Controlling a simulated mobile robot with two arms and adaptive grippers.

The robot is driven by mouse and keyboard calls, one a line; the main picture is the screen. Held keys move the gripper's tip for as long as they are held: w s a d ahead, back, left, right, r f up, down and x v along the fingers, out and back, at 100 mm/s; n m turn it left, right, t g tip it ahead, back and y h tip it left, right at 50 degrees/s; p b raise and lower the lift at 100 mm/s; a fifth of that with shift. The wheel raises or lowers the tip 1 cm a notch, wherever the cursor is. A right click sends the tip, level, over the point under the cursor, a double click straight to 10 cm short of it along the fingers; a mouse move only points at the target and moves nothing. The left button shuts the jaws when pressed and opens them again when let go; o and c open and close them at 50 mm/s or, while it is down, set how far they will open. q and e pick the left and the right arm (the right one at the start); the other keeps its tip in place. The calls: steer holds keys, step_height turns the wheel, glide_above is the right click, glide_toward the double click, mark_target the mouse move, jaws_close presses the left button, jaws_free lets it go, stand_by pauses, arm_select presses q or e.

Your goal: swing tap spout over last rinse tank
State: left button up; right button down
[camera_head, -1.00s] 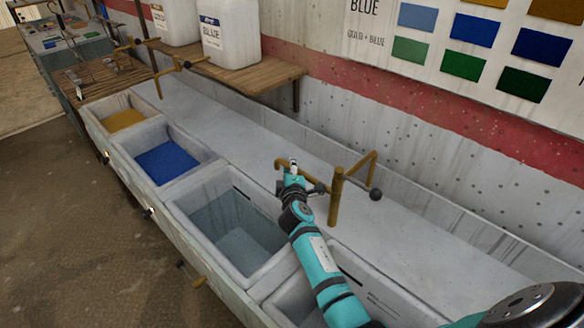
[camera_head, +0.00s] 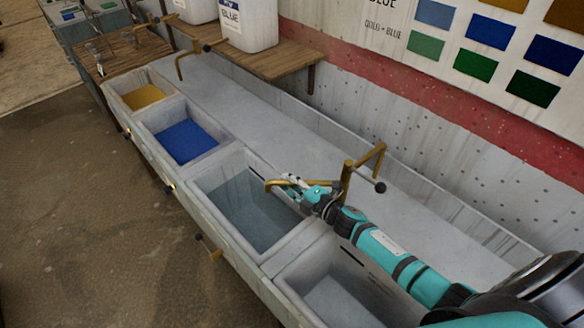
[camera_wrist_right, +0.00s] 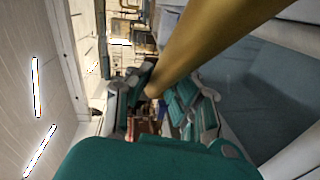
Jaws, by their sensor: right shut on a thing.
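The brass tap has an upright post (camera_head: 346,184) on the deck behind the tanks. Its spout (camera_head: 273,182) reaches left from the post, and the down-turned tip appears over the back part of a rinse tank holding clear grey-blue water (camera_head: 245,212). My right gripper (camera_head: 293,184) is shut on the spout near its tip. In the right wrist view the spout (camera_wrist_right: 205,45) runs diagonally between the fingers (camera_wrist_right: 155,98), which hide part of it. Another grey tank (camera_head: 335,300) stands nearer, at the bottom. My left gripper is out of view.
A blue-filled tank (camera_head: 185,141) and a yellow-filled tank (camera_head: 142,97) stand farther left, with another brass tap (camera_head: 180,62) behind. A white jug (camera_head: 250,30) sits on a wooden shelf (camera_head: 270,62). Knobbed handles, including one valve (camera_head: 212,252), stick out from the tank fronts.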

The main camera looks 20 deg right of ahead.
steer(key=s+n+g+y+b, duration=0.6)
steer(key=s+n+g+y, duration=0.2)
steer(key=s, duration=0.4)
steer(key=shift+a+n+g+y, duration=0.15)
steer(key=shift+n+g+y, duration=0.25)
steer(key=shift+n+y, duration=0.25)
steer(key=shift+s+r, duration=0.1)
steer(key=c, duration=1.2)
jaws_free()
steer(key=v, duration=1.2)
